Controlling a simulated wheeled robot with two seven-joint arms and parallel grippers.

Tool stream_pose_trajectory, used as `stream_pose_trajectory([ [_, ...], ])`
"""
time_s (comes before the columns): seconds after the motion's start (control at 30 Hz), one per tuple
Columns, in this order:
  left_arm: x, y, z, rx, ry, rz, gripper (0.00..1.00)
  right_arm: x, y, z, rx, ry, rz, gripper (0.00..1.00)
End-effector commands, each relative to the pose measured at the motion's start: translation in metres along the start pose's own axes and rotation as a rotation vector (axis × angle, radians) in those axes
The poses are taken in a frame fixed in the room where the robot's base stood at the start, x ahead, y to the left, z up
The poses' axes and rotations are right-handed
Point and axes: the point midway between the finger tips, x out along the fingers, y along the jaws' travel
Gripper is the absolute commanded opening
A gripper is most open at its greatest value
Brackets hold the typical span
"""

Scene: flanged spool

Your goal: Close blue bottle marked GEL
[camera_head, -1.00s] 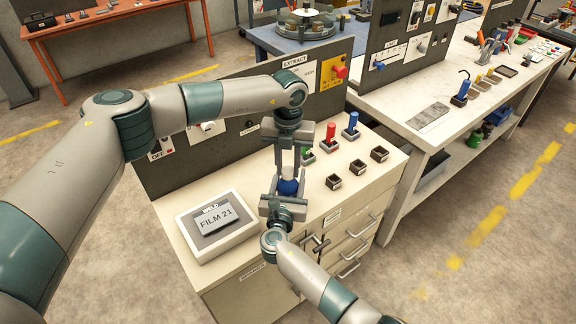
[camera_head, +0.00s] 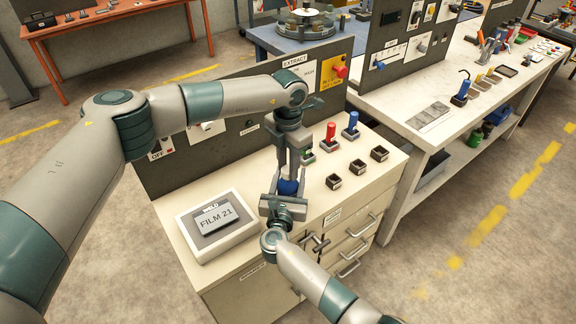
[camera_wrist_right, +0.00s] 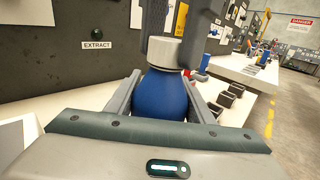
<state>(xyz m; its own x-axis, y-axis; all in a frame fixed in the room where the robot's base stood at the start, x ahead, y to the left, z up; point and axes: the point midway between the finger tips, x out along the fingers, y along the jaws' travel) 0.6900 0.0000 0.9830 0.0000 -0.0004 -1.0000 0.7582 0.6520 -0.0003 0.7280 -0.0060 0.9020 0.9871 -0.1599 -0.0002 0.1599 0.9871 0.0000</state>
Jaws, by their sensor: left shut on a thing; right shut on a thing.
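The blue bottle (camera_head: 288,187) stands upright near the front edge of the pale cabinet top. In the right wrist view the bottle (camera_wrist_right: 160,96) has a round body and a white cap (camera_wrist_right: 164,53) sitting on its neck. No GEL marking shows from here. My right gripper (camera_head: 285,197) is shut on the bottle's body; its fingers (camera_wrist_right: 160,100) lie on both sides. My left gripper (camera_head: 292,165) points down from above, shut on the white cap; its dark fingers (camera_wrist_right: 180,18) show at the top of the right wrist view. The fingers hide most of the cap in the head view.
A display reading FILM 21 (camera_head: 216,219) sits left of the bottle. Red (camera_head: 330,136) and blue (camera_head: 351,128) upright pieces and small dark square holders (camera_head: 333,182) stand to the right. A dark panel (camera_head: 180,175) rises behind.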

Motion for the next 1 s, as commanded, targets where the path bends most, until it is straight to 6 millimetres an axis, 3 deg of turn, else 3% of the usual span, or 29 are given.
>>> stream_pose_trajectory([
  [0.4, 0.0006, 0.0005, -0.0002, 0.615, 0.001, 0.000, 0.01, 0.0000, -0.0002, -0.0003, 0.000, 0.000, 0.000, 0.00],
  [0.53, 0.0005, 0.0006, -0.0002, 0.602, 0.001, 0.000, 0.01, 0.0000, -0.0002, -0.0003, 0.000, 0.000, 0.000, 0.00],
  [0.57, 0.0005, 0.0006, -0.0002, 0.601, 0.001, 0.000, 0.30, 0.0000, -0.0002, -0.0003, 0.000, 0.000, 0.000, 0.00],
  [0.63, 0.0005, 0.0006, -0.0002, 0.601, 0.001, 0.000, 0.47, 0.0000, -0.0002, -0.0003, 0.000, 0.000, 0.000, 0.00],
  [1.0, -0.0009, 0.0005, 0.0000, 0.599, 0.000, 0.000, 0.49, -0.0001, -0.0002, -0.0003, 0.000, 0.000, 0.000, 0.00],
])
